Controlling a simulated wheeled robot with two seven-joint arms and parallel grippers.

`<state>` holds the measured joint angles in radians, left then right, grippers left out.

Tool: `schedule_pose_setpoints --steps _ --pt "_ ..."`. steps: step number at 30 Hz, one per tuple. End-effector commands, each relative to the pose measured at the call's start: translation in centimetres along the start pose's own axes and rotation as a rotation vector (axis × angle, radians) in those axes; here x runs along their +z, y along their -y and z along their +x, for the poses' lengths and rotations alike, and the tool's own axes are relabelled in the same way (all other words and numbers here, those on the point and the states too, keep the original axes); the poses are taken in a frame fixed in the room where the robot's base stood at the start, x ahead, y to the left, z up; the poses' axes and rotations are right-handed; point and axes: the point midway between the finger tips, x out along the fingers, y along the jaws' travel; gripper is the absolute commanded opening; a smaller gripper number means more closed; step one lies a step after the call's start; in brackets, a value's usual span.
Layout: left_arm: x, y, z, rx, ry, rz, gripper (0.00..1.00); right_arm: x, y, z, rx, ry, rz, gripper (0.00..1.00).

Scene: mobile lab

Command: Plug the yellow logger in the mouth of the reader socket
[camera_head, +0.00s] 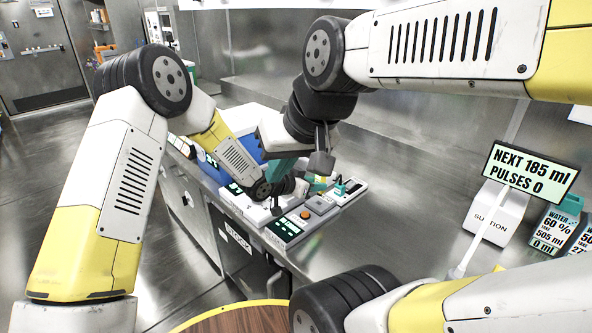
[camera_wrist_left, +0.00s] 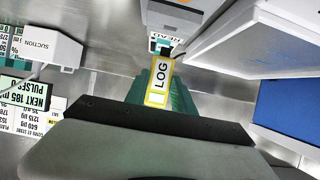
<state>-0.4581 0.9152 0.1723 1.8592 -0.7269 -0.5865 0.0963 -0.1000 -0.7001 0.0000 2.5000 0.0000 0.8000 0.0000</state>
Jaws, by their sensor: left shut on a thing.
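The yellow logger (camera_wrist_left: 159,80), marked LOG, sits between the teal fingers of my left gripper (camera_wrist_left: 163,98), which is shut on it. Its far end points at the grey reader (camera_wrist_left: 178,15), whose READ label (camera_wrist_left: 164,37) shows just beyond. The end is at or very close to the socket mouth; I cannot tell whether it has entered.
A bench device with an orange button (camera_head: 305,214) stands beside the reader. A blue surface (camera_head: 247,148) lies to the left. The suction unit (camera_head: 497,212) and its display (camera_head: 530,172) stand at the right. Bare steel bench (camera_head: 420,190) lies between.

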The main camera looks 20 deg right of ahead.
Motion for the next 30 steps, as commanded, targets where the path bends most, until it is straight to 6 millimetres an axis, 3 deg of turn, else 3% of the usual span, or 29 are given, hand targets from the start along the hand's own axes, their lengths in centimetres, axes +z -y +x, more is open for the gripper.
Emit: schedule_pose_setpoints --steps 9,30 --pt "1.6 0.0 0.8 0.0 0.0 0.0 0.0 0.0 0.0 0.0 0.0 0.0 0.0 0.0" --pt "1.6 -0.1 0.8 0.0 -0.002 0.0 0.0 0.0 0.0 0.0 0.0 0.0 0.0 0.0"
